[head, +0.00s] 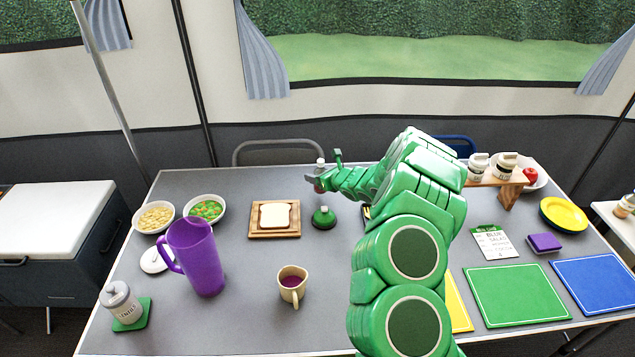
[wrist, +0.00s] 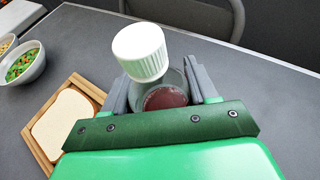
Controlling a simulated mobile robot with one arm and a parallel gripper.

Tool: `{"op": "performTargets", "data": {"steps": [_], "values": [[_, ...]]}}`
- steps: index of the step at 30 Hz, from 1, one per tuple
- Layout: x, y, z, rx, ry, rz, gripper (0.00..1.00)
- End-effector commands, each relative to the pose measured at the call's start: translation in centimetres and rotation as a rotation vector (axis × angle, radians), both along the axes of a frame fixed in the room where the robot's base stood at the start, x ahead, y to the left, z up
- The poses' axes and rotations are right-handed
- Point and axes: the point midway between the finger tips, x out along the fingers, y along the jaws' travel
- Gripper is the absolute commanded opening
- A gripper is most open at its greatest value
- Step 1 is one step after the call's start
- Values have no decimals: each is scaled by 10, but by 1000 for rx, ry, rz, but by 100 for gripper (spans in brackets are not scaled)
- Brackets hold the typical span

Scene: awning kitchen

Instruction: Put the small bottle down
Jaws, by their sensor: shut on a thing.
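The small bottle has a white ribbed cap and clear walls with dark red contents. In the head view the small bottle (head: 320,163) is near the table's far edge, mostly hidden by my gripper (head: 318,181). In the wrist view the small bottle (wrist: 141,50) stands between the two grey fingers of my gripper (wrist: 160,92), its cap leaning toward the left. My gripper is shut on its body. The bottle's base is hidden, so I cannot tell whether it touches the grey table (head: 250,270).
A small green domed object (head: 323,218) stands just nearer than my gripper. A bread slice on a wooden board (head: 289,233) lies to the left. Grey table near the board is free.

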Motion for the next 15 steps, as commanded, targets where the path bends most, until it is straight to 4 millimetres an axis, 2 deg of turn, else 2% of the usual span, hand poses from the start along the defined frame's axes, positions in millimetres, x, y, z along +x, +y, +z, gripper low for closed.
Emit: {"op": "performTargets", "data": {"steps": [5,10,15], "values": [[4,1,-6,-1,1,0,25],[3,-1,-27,-1,5,-2,25],[4,0,-35,0,0,0,25]]}}
